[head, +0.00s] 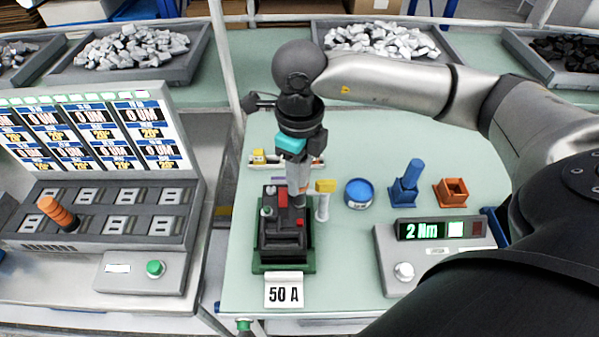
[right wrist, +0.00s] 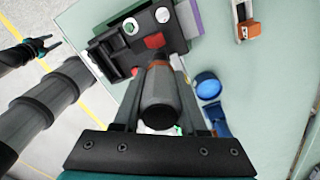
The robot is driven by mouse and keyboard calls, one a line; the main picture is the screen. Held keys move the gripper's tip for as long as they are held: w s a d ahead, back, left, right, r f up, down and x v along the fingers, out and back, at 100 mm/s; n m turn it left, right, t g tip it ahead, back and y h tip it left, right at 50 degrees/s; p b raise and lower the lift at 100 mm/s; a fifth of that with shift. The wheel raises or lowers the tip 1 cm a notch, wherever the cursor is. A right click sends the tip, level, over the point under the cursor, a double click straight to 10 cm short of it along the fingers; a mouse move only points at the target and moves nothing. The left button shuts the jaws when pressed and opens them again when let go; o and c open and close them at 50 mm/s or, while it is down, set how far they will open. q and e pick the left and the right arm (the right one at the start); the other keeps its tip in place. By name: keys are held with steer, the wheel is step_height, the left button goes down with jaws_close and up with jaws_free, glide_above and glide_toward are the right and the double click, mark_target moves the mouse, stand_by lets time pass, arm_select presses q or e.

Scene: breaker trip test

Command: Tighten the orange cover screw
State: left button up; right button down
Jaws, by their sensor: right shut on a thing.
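The breaker (head: 283,238) is a dark block with red parts on a green base, behind a "50 A" card (head: 284,294). My right gripper (head: 298,182) is above it, pointing down, shut on a grey driver with an orange-brown band; the driver (right wrist: 160,105) fills the middle of the right wrist view. Its lower end is over the right part of the breaker, beside a red block (right wrist: 155,41). I cannot tell whether its tip touches. The orange cover screw is not distinguishable. My left gripper (right wrist: 40,47) is open and empty, away from the breaker in the right wrist view.
An empty orange holder (head: 452,193), a blue holder with a blue-handled driver (head: 407,184) and a blue round tub (head: 358,192) stand to the right. A torque unit (head: 437,262) reads "2 Nm" with a lit square. A test panel (head: 100,225) stands left.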

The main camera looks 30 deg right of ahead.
steer(key=shift+r+p, duration=1.85)
steer(key=shift+r, duration=1.2)
